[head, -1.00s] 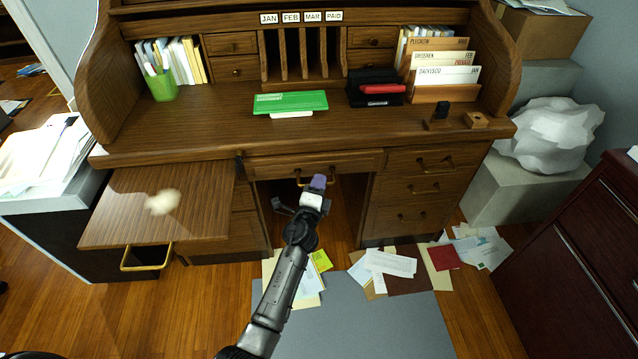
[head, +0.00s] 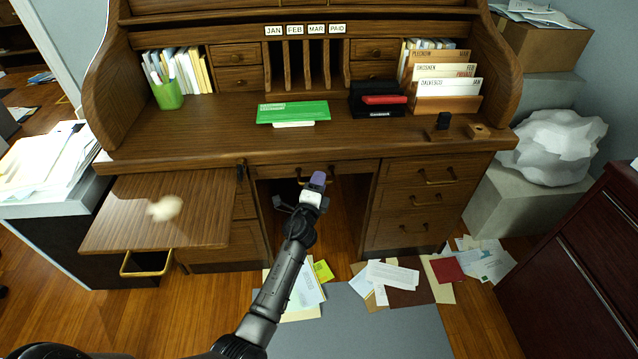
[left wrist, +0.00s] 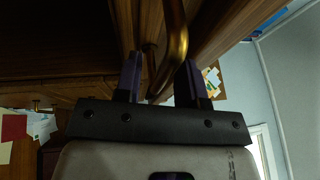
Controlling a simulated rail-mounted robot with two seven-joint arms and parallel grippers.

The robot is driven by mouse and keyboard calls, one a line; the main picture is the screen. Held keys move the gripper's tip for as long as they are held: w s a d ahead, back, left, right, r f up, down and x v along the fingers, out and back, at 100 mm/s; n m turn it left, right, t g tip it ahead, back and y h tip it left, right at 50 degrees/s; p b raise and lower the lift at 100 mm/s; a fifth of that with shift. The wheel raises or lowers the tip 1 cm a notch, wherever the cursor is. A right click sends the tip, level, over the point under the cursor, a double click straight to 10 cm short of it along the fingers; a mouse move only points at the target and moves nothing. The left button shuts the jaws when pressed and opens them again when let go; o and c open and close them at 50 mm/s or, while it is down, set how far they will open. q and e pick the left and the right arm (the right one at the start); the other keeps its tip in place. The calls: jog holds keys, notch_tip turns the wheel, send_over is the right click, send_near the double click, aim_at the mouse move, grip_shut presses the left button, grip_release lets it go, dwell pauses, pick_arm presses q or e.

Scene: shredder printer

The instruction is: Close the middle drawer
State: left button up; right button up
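The middle drawer (head: 348,171) is the wide, shallow wooden drawer above the knee space of the roll-top desk. Its front sits under the desktop's front edge and looks flush or nearly so. My left gripper (head: 318,179) is in front of it, with its purple fingertips at the drawer's handle, which they partly hide. In the left wrist view, my left gripper (left wrist: 160,78) has its two purple fingers apart, with the brass handle (left wrist: 175,45) passing between them. I cannot tell whether a finger touches it. My right gripper is not in view.
At left, a wooden board (head: 150,215) sticks out from the desk, with a brass handle (head: 147,265) below it. Drawers (head: 415,205) stand right of the knee space. Papers (head: 392,275) lie on the floor. A dark red cabinet (head: 575,260) stands at the right.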

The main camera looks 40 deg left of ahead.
pick_arm(q)
jog(key=p+v, duration=0.1)
jog(key=v, duration=1.3)
dwell(0.3)
